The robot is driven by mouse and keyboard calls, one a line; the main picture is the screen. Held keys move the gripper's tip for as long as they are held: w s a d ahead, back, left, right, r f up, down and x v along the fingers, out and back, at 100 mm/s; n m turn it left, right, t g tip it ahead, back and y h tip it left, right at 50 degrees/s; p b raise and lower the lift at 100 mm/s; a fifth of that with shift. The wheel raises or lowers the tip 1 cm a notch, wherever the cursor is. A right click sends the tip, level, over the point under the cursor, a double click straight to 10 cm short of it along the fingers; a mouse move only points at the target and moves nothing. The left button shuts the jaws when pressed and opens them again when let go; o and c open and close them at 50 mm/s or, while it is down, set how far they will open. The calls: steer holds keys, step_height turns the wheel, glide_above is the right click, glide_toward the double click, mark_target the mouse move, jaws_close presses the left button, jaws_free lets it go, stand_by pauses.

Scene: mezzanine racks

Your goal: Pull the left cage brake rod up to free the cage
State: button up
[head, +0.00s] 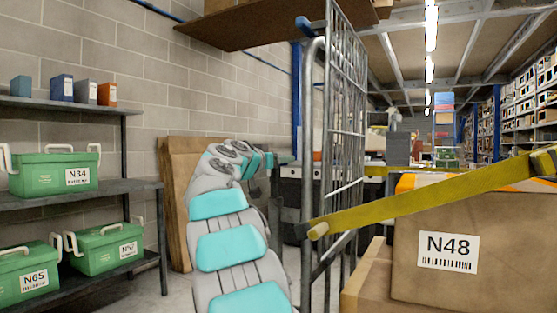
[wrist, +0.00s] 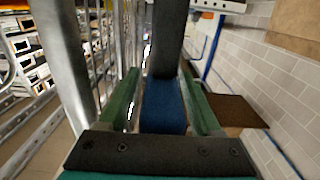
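The cage (head: 346,95) is a tall grey wire-mesh frame in the middle of the head view. My gripper (head: 285,160) is just left of its near post, at the end of my arm. Below it a dark upright bar (head: 276,205) shows, perhaps the brake rod. In the wrist view my gripper (wrist: 160,72) has its two green fingers apart. A dark bar (wrist: 168,35) reaches between the fingertips, with a blue strip (wrist: 164,105) in line with it. I cannot tell whether the fingers press on the bar. The cage mesh (wrist: 100,50) is close on the left there.
A yellow bar (head: 430,198) slants across the right, in front of a box marked N48 (head: 410,265). Shelves with green bins (head: 55,172) stand at left. A brown board (head: 270,30) hangs overhead. Brown panels (head: 180,200) lean on the block wall.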

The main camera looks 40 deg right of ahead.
jaws_close()
stand_by(0.3)
stand_by(0.9)
